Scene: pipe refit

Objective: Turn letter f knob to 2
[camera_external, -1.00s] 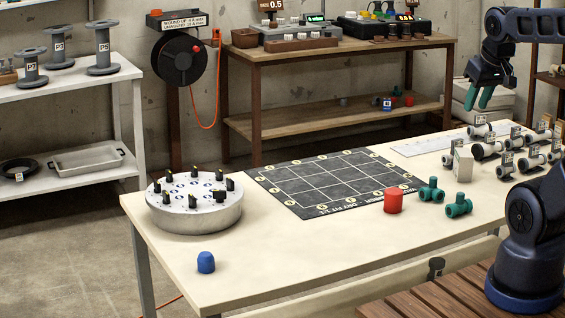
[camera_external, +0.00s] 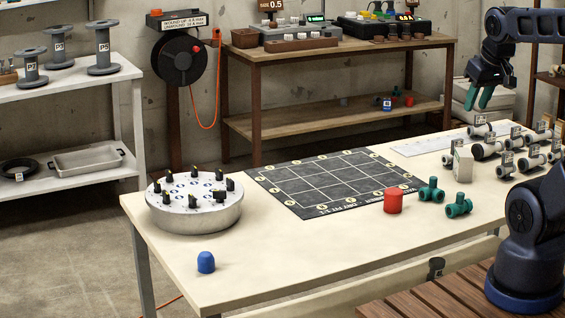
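A round white-grey dial drum (camera_external: 194,218) stands on the left end of the table. Its top carries a ring of several black knobs with yellow marks and small blue labels. The letters and numbers are too small to read, so I cannot tell which knob is f or where it points. My gripper (camera_external: 480,98) hangs in the air at the upper right, far from the drum. Its two green fingers point down, are apart, and hold nothing that I can see.
On the table (camera_external: 300,262) are a blue cap (camera_external: 206,262), a red cylinder (camera_external: 393,201), a black grid mat (camera_external: 285,196), green tee fittings (camera_external: 459,205) and a white block (camera_external: 463,165). Several labelled pipe parts crowd the right end. The table's front middle is clear.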

